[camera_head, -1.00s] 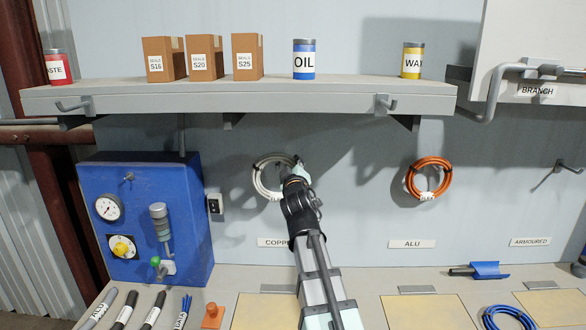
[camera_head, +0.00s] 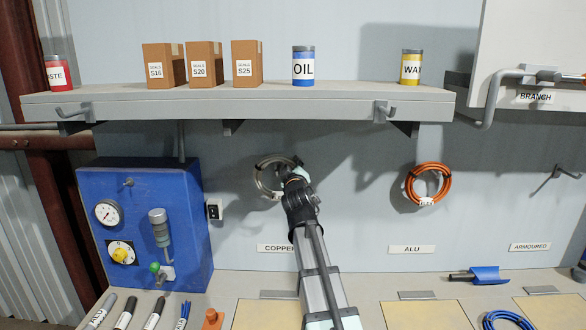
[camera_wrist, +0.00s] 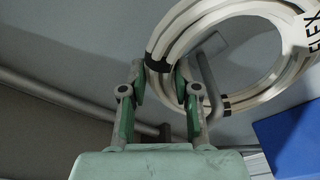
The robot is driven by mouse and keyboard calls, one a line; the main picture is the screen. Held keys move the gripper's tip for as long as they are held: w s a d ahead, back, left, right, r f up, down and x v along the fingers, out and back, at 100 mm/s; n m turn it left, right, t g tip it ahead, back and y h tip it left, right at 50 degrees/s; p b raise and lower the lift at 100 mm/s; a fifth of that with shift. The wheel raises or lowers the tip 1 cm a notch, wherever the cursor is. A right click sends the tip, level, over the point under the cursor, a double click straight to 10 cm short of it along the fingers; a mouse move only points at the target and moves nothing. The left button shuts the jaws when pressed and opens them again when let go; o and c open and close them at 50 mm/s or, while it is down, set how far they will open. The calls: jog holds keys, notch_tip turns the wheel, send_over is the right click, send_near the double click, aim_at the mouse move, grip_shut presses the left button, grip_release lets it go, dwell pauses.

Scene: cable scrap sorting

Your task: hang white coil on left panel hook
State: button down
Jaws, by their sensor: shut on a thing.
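The white coil (camera_head: 259,180) is against the wall area above the COPPER label in the head view. It also shows large at the upper right of the wrist view (camera_wrist: 180,42), with black bands and a FLEX tag. My gripper (camera_wrist: 160,88) is shut on the coil's near side, at a black band; the fingertips are partly hidden by the coil. A grey bent hook rod (camera_wrist: 210,85) shows through the coil's ring in the wrist view; I cannot tell whether they touch. The blue panel (camera_head: 140,215) at left carries a small empty hook (camera_head: 128,182).
A shelf (camera_head: 240,105) with boxes and cans runs above, with hooks (camera_head: 72,110) on its front edge. An orange coil (camera_head: 428,183) hangs above the ALU label (camera_head: 411,249). An empty wall hook (camera_head: 567,172) is at right. Markers and a blue coil (camera_head: 509,320) lie on the bench.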

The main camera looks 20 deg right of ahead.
jog(key=shift+w+d, duration=0.15)
jog(key=shift+w, duration=0.15)
jog(key=shift+w+d+f+b, duration=0.15)
jog(key=shift+w+f+b, duration=0.1)
jog(key=shift+f+b, duration=0.35)
jog(key=shift+w+d+f+b, duration=0.1)
jog(key=shift+w+f+b, duration=0.15)
jog(key=shift+f+b, duration=0.3)
jog(key=c, duration=0.8)
grip_release()
jog(key=shift+o, duration=0.2)
